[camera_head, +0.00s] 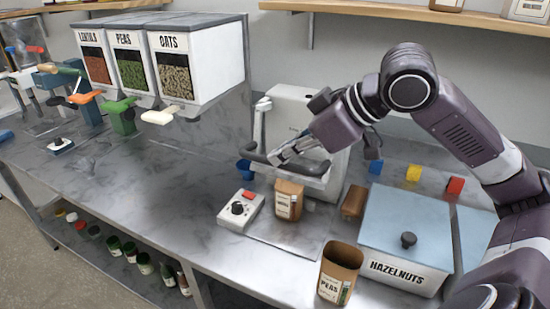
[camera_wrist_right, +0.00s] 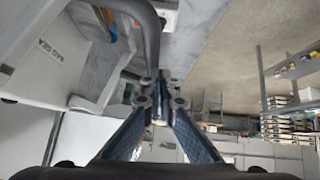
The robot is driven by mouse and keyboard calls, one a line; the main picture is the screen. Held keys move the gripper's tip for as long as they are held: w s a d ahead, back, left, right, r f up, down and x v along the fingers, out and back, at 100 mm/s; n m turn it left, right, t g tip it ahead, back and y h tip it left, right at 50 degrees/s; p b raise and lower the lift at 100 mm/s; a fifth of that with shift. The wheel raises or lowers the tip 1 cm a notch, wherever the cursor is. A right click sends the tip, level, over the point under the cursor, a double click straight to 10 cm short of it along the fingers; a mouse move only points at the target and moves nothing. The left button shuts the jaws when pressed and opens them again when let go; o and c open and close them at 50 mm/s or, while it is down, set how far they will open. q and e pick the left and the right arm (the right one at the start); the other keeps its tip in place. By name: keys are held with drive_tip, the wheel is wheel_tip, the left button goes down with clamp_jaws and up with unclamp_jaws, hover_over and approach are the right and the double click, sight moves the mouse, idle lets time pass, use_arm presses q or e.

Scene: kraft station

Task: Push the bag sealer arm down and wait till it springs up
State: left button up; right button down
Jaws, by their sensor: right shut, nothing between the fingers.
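The bag sealer (camera_head: 293,105) is a white upright machine on the metal counter, with its sealer arm (camera_head: 325,168), a dark grey bar, held out across its front. My right gripper (camera_head: 277,157) is shut and empty, with its fingertips at the bar; I cannot tell whether they touch it. In the right wrist view the fingertips (camera_wrist_right: 160,82) are together, close to the grey bar (camera_wrist_right: 150,40), and the white sealer body (camera_wrist_right: 45,50) with lettering is at left. My left gripper is not in view.
A small brown bag (camera_head: 288,200) stands below the sealer arm, beside a white control box (camera_head: 240,209). An open peas bag (camera_head: 340,272) and a hazelnuts bin (camera_head: 405,238) stand at right. Grain dispensers (camera_head: 200,65) are at back left.

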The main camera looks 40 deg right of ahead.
sight(283, 167)
drive_tip(key=f, duration=0.1)
drive_tip(key=f+b, duration=0.2)
drive_tip(key=shift+w+d+f, duration=0.1)
drive_tip(key=shift+d, duration=0.2)
drive_tip(key=shift+w+d+f+b, duration=0.1)
drive_tip(key=shift+d+f+b, duration=0.05)
drive_tip(key=shift+f+b, duration=0.25)
drive_tip(key=shift+f, duration=0.2)
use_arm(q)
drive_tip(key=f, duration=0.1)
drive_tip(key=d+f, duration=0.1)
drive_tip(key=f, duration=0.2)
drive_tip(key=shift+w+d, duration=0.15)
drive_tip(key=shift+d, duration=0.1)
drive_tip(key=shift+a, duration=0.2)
use_arm(e)
drive_tip(key=shift+d, duration=0.1)
